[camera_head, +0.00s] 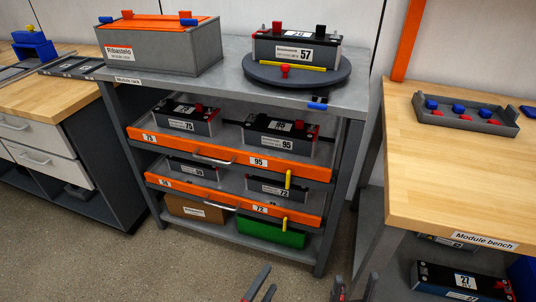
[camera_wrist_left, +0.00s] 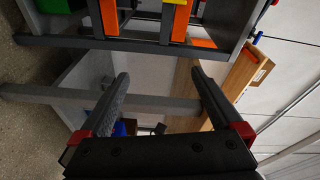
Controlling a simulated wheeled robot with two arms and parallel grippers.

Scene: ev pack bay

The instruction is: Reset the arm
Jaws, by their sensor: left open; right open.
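My left gripper (camera_head: 259,284) is low at the bottom edge of the head view, in front of the module rack. In the left wrist view the left gripper (camera_wrist_left: 159,76) has its two fingers wide apart with nothing between them. My right gripper (camera_head: 355,288) is also at the bottom edge, to the right of the left one. Its fingers are apart and it looks empty. Both grippers are apart from the rack and the bench. Most of both arms is out of view.
The module rack (camera_head: 346,97) bears a grey bin (camera_head: 160,52) and a turntable (camera_head: 297,84) with module 57 (camera_head: 297,52). Orange-fronted shelves (camera_head: 225,153) hold modules below. The module bench (camera_head: 470,170) stands right, with a tray (camera_head: 466,117). Floor (camera_head: 190,265) is clear in front.

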